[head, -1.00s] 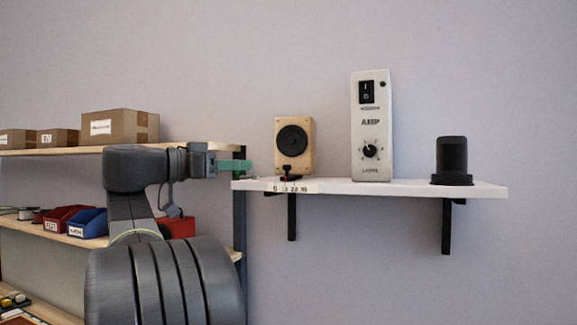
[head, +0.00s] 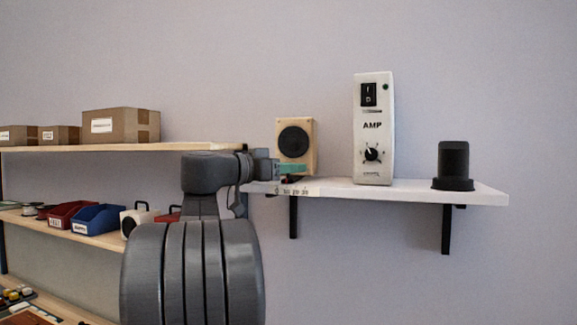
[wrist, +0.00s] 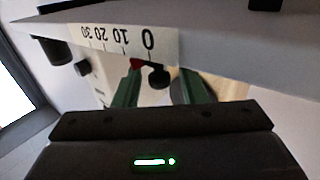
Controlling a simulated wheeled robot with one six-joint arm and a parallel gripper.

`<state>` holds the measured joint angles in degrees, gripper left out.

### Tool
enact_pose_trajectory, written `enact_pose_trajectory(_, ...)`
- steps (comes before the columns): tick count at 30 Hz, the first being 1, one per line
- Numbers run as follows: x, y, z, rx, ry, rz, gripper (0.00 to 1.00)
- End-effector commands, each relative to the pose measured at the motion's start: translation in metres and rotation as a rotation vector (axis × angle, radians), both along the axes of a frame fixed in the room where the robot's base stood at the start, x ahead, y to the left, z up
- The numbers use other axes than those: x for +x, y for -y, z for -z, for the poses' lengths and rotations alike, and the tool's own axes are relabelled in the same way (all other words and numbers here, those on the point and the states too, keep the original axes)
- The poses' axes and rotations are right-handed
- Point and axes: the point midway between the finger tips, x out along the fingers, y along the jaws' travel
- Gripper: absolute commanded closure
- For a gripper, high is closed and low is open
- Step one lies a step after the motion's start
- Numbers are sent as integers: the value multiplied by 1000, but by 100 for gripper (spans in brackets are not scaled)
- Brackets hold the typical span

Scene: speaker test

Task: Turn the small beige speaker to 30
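The small beige speaker (head: 308,132) with a black round cone stands on the white wall shelf (head: 415,192). A scale strip marked 0, 10, 20, 30 (head: 300,191) runs along the shelf's front edge below it; in the wrist view the strip (wrist: 105,38) appears upside down. A red pointer tip (wrist: 135,64) lies close to the 0. In the head view my gripper (head: 293,168) covers the speaker's lower front.
A white amp (head: 373,130) with a switch and dial stands right of the speaker, and a black cylinder (head: 453,160) further right. At left is a rack with cardboard boxes (head: 121,125) and bins (head: 97,219). Bare shelf lies between speaker and amp.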

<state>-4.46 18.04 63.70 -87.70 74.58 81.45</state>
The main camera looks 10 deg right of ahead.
Motion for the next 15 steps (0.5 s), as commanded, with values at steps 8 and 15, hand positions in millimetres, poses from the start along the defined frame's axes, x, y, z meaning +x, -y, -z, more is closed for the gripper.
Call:
enact_pose_trajectory(8, 0, 0, 0, 0, 0, 0, 78)
enact_pose_trajectory(15, 0, 0, 0, 0, 0, 0, 100)
